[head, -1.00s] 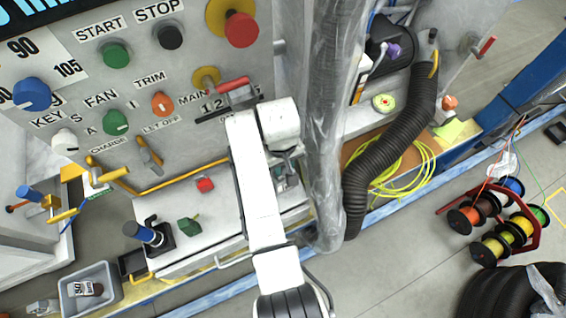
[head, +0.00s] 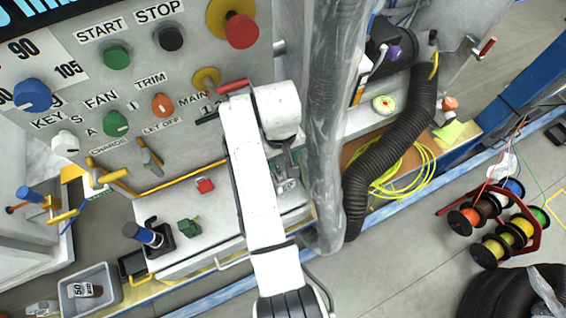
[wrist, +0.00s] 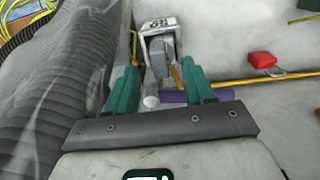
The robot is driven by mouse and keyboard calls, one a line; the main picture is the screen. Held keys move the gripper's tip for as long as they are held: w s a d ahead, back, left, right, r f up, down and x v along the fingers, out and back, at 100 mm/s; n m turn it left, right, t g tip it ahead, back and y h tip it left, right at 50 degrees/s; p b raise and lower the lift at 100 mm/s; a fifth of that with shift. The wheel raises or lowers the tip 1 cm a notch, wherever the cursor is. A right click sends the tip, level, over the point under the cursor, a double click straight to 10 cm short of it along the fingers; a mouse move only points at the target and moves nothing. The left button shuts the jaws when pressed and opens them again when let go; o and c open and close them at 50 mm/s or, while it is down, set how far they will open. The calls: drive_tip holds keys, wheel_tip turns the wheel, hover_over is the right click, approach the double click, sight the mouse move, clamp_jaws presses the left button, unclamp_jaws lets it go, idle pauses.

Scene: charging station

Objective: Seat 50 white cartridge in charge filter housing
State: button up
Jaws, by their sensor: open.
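My gripper (wrist: 160,82) has two green fingers, open and apart. In the head view my arm mostly hides the gripper and this thing. The CHARGE label (head: 108,143) is on the panel; I cannot surely identify the filter housing.
A plastic-wrapped column (head: 325,130) and black corrugated hose (head: 385,145) stand close right of my arm. A red button (head: 205,186), green knob (head: 189,227) and blue-topped cylinder (head: 143,234) sit on the ledge to the left. Wire spools (head: 495,222) stand on the floor.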

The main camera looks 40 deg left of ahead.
wheel_tip(320, 180, up, 7)
drive_tip(key=shift+r, duration=0.2)
drive_tip(key=shift+s+f, duration=0.1)
drive_tip(key=shift+s, duration=0.1)
idle(0.4)
